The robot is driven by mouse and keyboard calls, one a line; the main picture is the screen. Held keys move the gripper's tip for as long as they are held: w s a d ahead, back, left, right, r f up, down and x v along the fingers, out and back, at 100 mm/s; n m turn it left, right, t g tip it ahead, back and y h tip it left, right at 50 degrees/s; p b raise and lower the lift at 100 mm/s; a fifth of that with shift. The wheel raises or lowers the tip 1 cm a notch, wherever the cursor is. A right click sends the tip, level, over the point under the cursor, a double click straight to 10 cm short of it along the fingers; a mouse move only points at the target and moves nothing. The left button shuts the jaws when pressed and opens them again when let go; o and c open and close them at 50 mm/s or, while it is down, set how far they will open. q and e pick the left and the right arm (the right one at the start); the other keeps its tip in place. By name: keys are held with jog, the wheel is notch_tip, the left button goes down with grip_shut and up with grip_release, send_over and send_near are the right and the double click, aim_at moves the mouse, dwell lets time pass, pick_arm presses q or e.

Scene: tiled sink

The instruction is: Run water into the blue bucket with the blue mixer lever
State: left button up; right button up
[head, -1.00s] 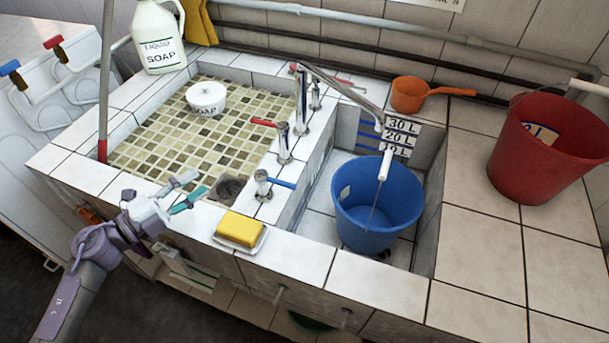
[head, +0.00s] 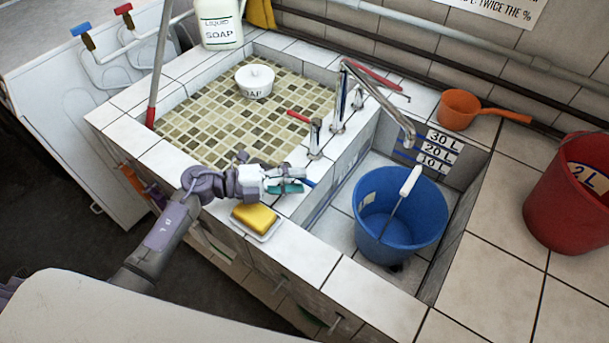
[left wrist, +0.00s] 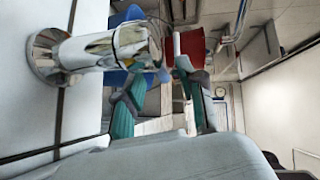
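The blue bucket (head: 400,235) stands upright in the right basin, its white handle grip raised. The chrome spout (head: 385,100) ends above the bucket's back rim. The blue mixer lever (head: 310,183) shows just past my left gripper (head: 290,182), which hides most of the mixer body. In the left wrist view the chrome mixer body (left wrist: 105,47) is close, beside my left gripper (left wrist: 160,100). Its two teal fingers are apart with nothing gripped between them. Whether a finger touches the lever is unclear. My right gripper is out of view.
A yellow sponge on a dish (head: 254,217) lies just below my left gripper. The red-lever mixer (head: 314,138) stands behind it. A white soap bowl (head: 255,80) is in the tiled left basin. An orange dipper (head: 461,108) and red bucket (head: 565,205) stand on the right.

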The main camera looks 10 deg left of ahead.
pick_arm(q)
jog(key=shift+w+d, duration=0.25)
jog(key=shift+d, duration=0.3)
jog(key=shift+w+d+f, duration=0.15)
jog(key=shift+w+d, duration=0.05)
jog(key=shift+d, duration=0.35)
jog(key=shift+c, duration=0.7)
jog(key=c, duration=0.5)
grip_shut()
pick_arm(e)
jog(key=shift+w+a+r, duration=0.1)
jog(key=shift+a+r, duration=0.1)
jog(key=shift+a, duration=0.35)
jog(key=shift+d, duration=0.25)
